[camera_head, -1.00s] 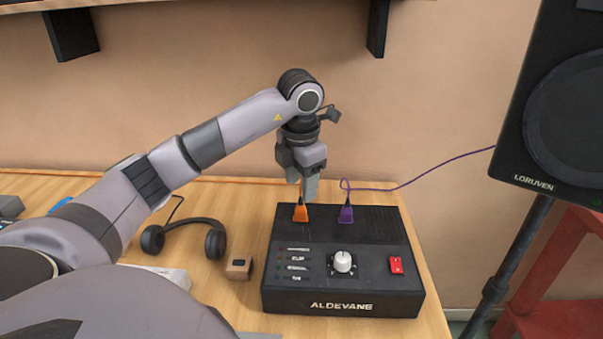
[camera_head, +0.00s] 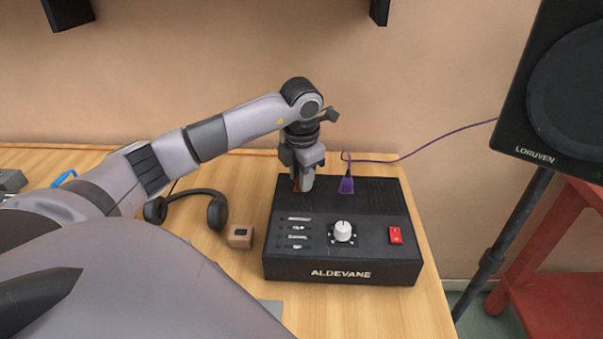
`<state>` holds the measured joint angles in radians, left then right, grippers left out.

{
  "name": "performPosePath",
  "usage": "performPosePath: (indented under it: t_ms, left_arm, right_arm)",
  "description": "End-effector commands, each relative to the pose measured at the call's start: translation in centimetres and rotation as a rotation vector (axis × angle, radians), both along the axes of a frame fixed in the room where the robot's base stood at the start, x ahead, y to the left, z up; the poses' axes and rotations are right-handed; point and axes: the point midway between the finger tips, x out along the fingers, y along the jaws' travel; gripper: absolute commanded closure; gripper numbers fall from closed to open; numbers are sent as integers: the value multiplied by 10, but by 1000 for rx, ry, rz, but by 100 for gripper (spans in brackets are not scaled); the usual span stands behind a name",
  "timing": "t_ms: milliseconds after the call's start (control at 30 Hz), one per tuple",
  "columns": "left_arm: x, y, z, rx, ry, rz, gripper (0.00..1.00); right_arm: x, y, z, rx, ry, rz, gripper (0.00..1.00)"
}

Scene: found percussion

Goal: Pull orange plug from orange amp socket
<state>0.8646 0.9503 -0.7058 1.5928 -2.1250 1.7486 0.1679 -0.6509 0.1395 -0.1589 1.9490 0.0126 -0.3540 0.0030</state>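The black amp (camera_head: 375,215) marked ALDEVANE sits on the wooden desk. My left gripper (camera_head: 303,184) points straight down at the back left of the amp's top, with its fingers at the orange plug (camera_head: 296,186). Only a sliver of orange shows beside the fingers; the rest of the plug and the orange socket are hidden. I cannot tell whether the fingers are closed on the plug. A purple plug (camera_head: 346,185) stands in the amp just right of the gripper. My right gripper is not in view.
A purple cable (camera_head: 420,153) runs from the purple plug toward the black speaker (camera_head: 565,110) at the right. Black headphones (camera_head: 217,210) and a small wooden box (camera_head: 240,236) lie left of the amp. A red stand (camera_head: 560,260) is at the lower right.

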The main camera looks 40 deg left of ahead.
Motion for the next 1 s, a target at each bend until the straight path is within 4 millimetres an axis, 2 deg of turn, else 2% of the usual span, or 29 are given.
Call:
performPosePath:
  t_ms: [33,67,100,1000]
  left_arm:
    - [0,0,0,0,0,0,90]
    - [0,0,0,0,0,0,99]
    - [0,0,0,0,0,0,100]
    - [1,0,23,1,-5,2,100]
  right_arm:
    - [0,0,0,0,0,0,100]
    - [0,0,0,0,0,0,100]
    - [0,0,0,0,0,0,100]
    - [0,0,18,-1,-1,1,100]
